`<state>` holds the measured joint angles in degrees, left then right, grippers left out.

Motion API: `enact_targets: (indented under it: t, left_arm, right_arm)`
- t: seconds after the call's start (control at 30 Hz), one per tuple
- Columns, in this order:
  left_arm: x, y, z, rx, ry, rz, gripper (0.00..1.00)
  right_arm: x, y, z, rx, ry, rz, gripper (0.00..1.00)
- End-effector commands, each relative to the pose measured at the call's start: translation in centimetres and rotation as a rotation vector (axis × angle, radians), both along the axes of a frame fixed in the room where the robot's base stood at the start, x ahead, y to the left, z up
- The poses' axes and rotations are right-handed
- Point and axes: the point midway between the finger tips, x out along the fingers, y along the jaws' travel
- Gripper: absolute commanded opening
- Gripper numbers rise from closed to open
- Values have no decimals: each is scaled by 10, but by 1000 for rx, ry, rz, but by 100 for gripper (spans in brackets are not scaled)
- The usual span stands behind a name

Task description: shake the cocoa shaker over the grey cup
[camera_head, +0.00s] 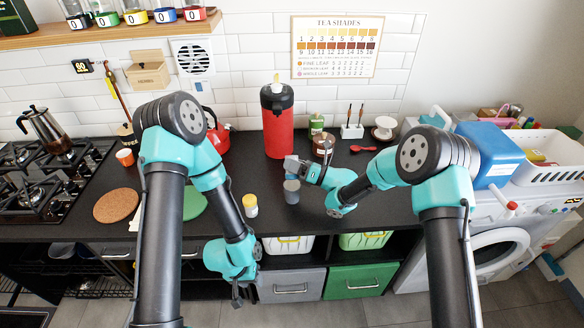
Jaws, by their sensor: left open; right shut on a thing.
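The grey cup (292,193) stands upright on the dark counter, near the middle. My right gripper (294,168) is shut just above and behind the cup in the picture. A small grey thing, which looks like the cocoa shaker (290,162), is between its fingers and largely hidden by them. Its exact tilt is too small to tell. My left gripper (238,296) is open and empty. It hangs low in front of the counter, before the drawers.
A white jar with a yellow lid (250,206) stands left of the cup. Behind are a red dispenser (278,122), a brown lidded pot (323,146) and a red spoon (363,149). A cork mat (116,205) lies left, near the gas hob (42,178).

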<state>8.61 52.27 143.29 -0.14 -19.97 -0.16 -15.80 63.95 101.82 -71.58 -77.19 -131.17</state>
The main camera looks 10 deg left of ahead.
Motion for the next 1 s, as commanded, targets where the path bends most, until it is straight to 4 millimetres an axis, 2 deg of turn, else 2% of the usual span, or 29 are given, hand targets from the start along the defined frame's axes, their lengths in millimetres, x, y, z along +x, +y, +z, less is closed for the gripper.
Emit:
enact_targets:
  t: [0.43, 0.63, 0.83, 0.87, 0.9, 0.93, 1.0]
  left_arm:
    - [0, 0, 0, 0, 0, 0, 43]
    - [0, 0, 0, 0, 0, 0, 43]
    - [0, 0, 0, 0, 0, 0, 43]
    - [0, 0, 0, 0, 0, 0, 43]
    - [0, 0, 0, 0, 0, 0, 43]
    - [0, 0, 0, 0, 0, 0, 43]
    - [0, 0, 0, 0, 0, 0, 43]
  right_arm:
    - [0, 0, 29, 0, -1, 1, 24]
    - [0, 0, 36, 0, 0, 0, 24]
    - [0, 0, 33, 0, 1, 0, 24]
    - [0, 0, 23, -2, 5, 0, 24]
    - [0, 0, 4, -3, 9, 0, 24]
    - [0, 0, -5, -2, 7, 0, 24]
    - [0, 0, 0, 1, 0, 1, 24]
